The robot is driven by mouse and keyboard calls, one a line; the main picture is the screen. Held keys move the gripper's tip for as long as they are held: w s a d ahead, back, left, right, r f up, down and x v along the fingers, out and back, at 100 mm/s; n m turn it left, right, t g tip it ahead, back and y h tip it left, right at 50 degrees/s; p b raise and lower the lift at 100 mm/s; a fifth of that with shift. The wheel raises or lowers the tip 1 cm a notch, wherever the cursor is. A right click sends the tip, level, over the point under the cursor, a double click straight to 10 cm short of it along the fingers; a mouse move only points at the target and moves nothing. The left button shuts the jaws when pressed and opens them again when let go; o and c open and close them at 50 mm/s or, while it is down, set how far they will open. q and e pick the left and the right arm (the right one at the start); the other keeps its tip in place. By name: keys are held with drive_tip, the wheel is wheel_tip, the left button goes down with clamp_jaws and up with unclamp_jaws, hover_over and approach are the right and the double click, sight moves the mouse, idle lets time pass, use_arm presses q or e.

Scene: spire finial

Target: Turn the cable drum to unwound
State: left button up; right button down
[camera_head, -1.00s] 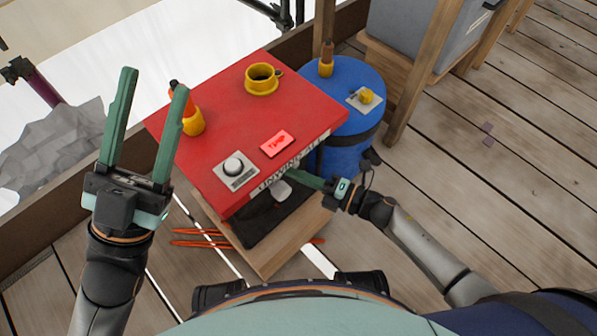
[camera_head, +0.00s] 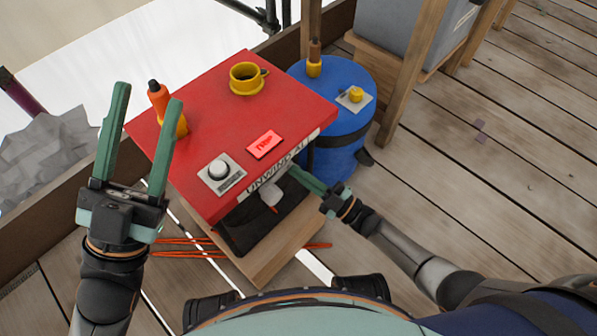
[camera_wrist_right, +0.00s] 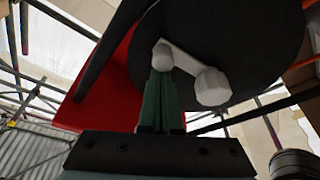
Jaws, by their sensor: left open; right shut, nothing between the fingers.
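The cable drum shows in the right wrist view as a dark round disc (camera_wrist_right: 235,35) with a pale crank arm and a faceted white knob (camera_wrist_right: 212,87). In the head view it is mostly hidden under the red top; its white knob (camera_head: 270,193) shows below the front edge, by the "UNWIND" lettering (camera_head: 278,174). My right gripper (camera_head: 296,172) is shut and empty. In the right wrist view its fingertips (camera_wrist_right: 161,72) overlap the pale end of the crank arm, left of the knob; I cannot tell whether they touch. My left gripper (camera_head: 148,92) is open and empty, left of the red top.
The red top (camera_head: 215,110) carries a yellow cup (camera_head: 246,77), an orange-and-yellow bottle-like item (camera_head: 160,100), a grey dial (camera_head: 218,170) and a lit red panel (camera_head: 264,144). A blue barrel (camera_head: 340,130) stands close at the right. Plank floor (camera_head: 480,180) is open further right.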

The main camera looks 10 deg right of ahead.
drive_tip(key=shift+d+f, duration=0.1)
drive_tip(key=shift+f, duration=0.4)
idle(0.4)
